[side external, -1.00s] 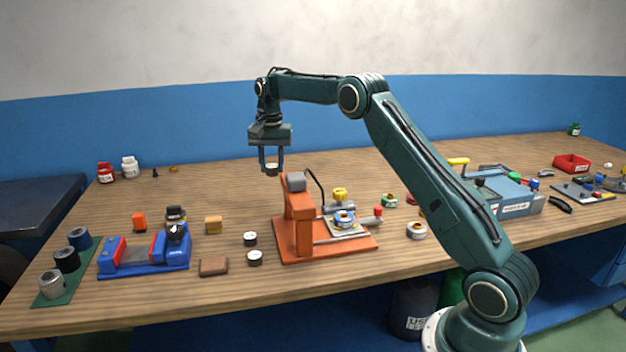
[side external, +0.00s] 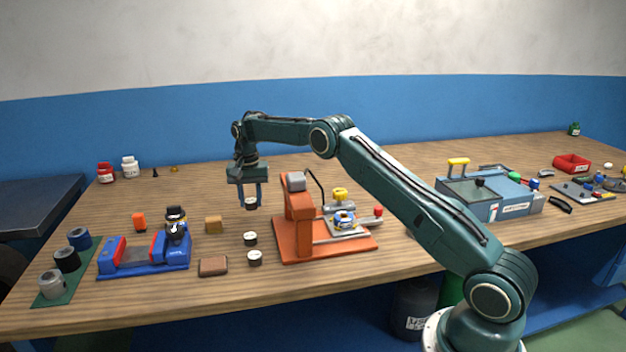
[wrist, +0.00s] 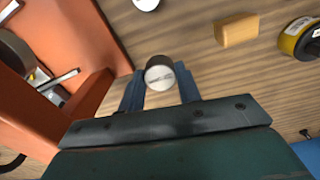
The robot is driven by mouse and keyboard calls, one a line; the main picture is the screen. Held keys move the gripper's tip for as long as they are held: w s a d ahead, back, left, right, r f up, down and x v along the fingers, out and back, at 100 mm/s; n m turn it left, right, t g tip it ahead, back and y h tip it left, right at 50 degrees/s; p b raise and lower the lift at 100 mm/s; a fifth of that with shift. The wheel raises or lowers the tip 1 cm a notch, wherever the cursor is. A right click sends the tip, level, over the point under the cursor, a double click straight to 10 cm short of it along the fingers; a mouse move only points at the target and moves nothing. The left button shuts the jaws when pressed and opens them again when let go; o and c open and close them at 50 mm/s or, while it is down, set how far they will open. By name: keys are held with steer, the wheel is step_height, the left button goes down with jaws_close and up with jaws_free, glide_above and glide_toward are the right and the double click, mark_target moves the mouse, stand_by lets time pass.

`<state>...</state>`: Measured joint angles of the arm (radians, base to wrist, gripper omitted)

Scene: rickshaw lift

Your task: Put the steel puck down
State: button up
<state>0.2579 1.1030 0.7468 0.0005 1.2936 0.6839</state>
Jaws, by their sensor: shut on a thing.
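My gripper (side external: 251,199) is shut on the steel puck (side external: 251,205), a small dark-sided cylinder with a pale round face. The puck is low between the fingertips and looks to be above the wooden table, left of and behind the orange press. In the wrist view the puck (wrist: 160,74) sits between the two blue-grey fingers of my gripper (wrist: 160,85), its labelled pale face showing. Two similar pucks stand on the table in front, a farther one (side external: 250,239) and a nearer one (side external: 255,258). The gap beneath the held puck cannot be measured.
The orange press (side external: 298,220) stands close on the right. The table (side external: 200,190) behind and left of the gripper is mostly clear.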

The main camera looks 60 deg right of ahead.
mark_target(253, 226)
steer(key=shift+f, duration=3.05)
steer(key=shift+f, duration=0.1)
steer(key=o, duration=1.2)
step_height(253, 226, up, 11)
steer(key=shift+f, duration=0.1)
steer(key=shift+r, duration=0.7)
